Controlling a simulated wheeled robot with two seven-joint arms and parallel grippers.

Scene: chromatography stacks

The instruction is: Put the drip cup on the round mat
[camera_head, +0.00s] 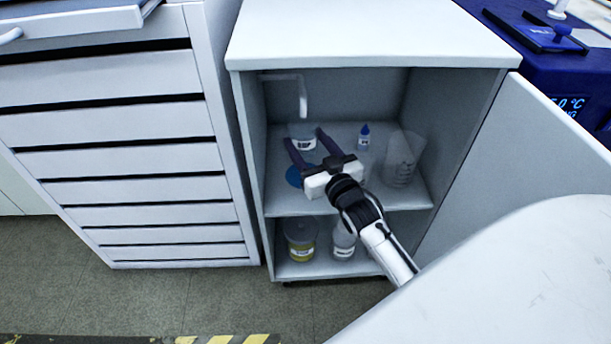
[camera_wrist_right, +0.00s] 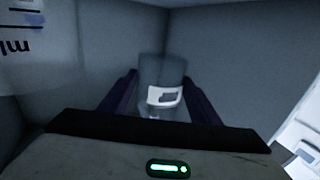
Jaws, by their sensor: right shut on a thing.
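The drip cup (camera_head: 305,143), a small clear cup with a white label, is between the fingers of my right gripper (camera_head: 304,138) at the back of the cabinet's upper shelf. It also shows in the right wrist view (camera_wrist_right: 163,97), upright between the two dark fingers. My right gripper is shut on it. I cannot tell whether the cup touches the shelf. The round mat (camera_head: 293,177) is blue and lies on the same shelf, nearer the front, partly hidden by my gripper. My left gripper is not in view.
A white bent tube (camera_head: 303,92) hangs above the cup. A small blue-capped bottle (camera_head: 363,138) and a clear beaker (camera_head: 400,160) stand right on the upper shelf (camera_head: 405,200). Jars (camera_head: 301,240) stand below. The cabinet door (camera_head: 500,170) is open at right.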

